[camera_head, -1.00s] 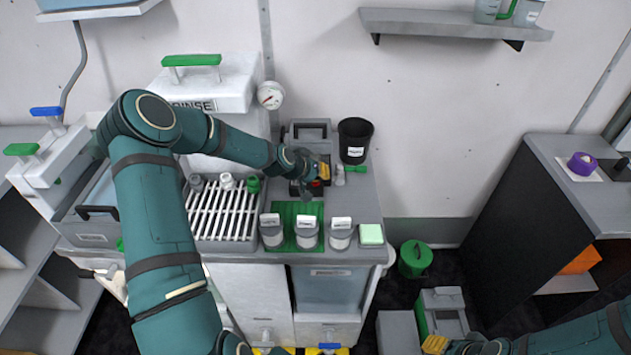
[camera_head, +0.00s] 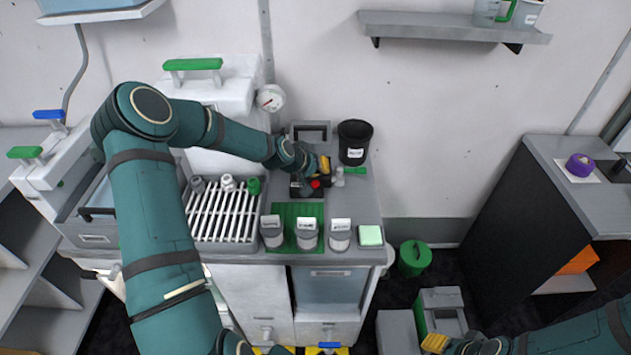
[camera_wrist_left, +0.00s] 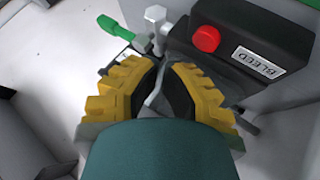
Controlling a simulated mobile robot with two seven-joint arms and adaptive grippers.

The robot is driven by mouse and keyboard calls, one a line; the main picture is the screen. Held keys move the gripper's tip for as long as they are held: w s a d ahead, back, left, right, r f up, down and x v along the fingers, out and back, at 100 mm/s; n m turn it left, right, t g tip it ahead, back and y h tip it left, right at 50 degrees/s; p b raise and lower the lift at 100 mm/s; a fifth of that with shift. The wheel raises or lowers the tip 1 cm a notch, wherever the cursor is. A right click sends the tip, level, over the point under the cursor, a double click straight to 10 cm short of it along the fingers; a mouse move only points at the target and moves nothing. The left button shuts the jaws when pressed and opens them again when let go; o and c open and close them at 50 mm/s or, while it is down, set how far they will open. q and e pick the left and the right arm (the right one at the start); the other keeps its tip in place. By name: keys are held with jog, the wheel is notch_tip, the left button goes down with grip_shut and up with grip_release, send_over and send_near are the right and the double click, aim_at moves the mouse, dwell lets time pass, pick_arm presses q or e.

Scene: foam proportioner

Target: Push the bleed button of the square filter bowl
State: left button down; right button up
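The bleed button is a red round knob (camera_wrist_left: 206,38) on a dark box (camera_wrist_left: 262,32) with a BLEED label (camera_wrist_left: 257,62) in the left wrist view. In the head view the red button (camera_head: 315,183) sits on the dark unit (camera_head: 303,190) on the counter. My left gripper (camera_wrist_left: 164,66) has yellow fingers with dark pads and a narrow empty gap between them. It is beside the box, apart from the button, and hides part of the unit below. In the head view my left gripper (camera_head: 324,164) is just behind the button. My right gripper (camera_head: 434,343) is low at the right, its fingers unclear.
Three labelled jars (camera_head: 307,235) stand in front of the unit, with a drain rack (camera_head: 222,212) to the left. A black bin (camera_head: 353,142) and a green-handled valve (camera_head: 354,171) are close by at the right.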

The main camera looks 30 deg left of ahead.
aim_at(319, 182)
pick_arm(q)
jog(key=shift+r+p, duration=0.7)
jog(key=shift+r, duration=1.1)
